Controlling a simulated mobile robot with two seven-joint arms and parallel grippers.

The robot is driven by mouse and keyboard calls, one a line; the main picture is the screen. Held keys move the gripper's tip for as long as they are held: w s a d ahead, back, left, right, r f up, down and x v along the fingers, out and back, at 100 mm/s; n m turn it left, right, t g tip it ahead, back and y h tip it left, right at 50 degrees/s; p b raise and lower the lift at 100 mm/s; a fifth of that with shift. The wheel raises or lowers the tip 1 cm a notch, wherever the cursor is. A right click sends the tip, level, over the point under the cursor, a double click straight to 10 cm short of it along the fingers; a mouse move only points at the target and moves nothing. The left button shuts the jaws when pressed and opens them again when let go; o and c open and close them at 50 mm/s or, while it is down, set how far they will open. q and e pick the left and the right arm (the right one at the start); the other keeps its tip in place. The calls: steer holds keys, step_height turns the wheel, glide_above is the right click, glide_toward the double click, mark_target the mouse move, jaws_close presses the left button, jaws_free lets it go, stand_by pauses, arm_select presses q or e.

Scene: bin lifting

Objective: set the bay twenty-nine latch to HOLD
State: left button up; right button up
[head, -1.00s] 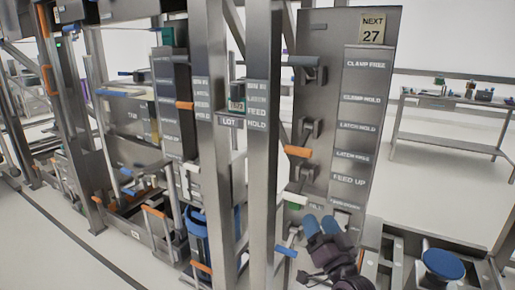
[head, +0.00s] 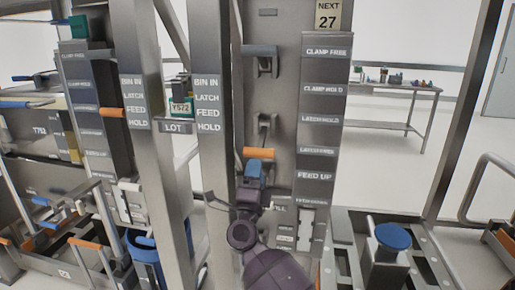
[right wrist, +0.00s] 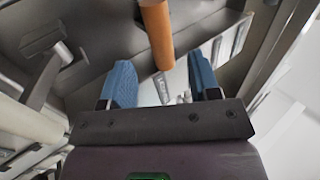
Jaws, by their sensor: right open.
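A tall grey panel (head: 275,20) carries a NEXT 27 sign (head: 328,14) and a label strip (head: 324,75) reading CLAMP FREE, CLAMP HOLD, LATCH HOLD, LATCH FREE and FEED UP. I read no number 29. An orange-handled lever (head: 258,153) sits beside the latch labels. My right gripper (head: 255,172) is just below this handle in the head view. In the right wrist view an orange handle (right wrist: 157,32) lies ahead, between the lines of the open blue fingertips (right wrist: 163,80). I cannot tell whether they touch it. My left gripper is not in view.
A grey lever (head: 262,52) sits higher on the panel. Metal posts (head: 212,100) with BIN IN, LATCH, FEED and HOLD labels stand left. Another orange handle (head: 112,112) is further left. A blue round knob (head: 391,236) stands at lower right. A bench (head: 400,88) is behind.

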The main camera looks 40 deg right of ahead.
mark_target(259, 152)
steer(key=x, duration=0.8)
steer(key=shift+w, duration=0.1)
steer(key=shift+r, duration=0.1)
jaws_close()
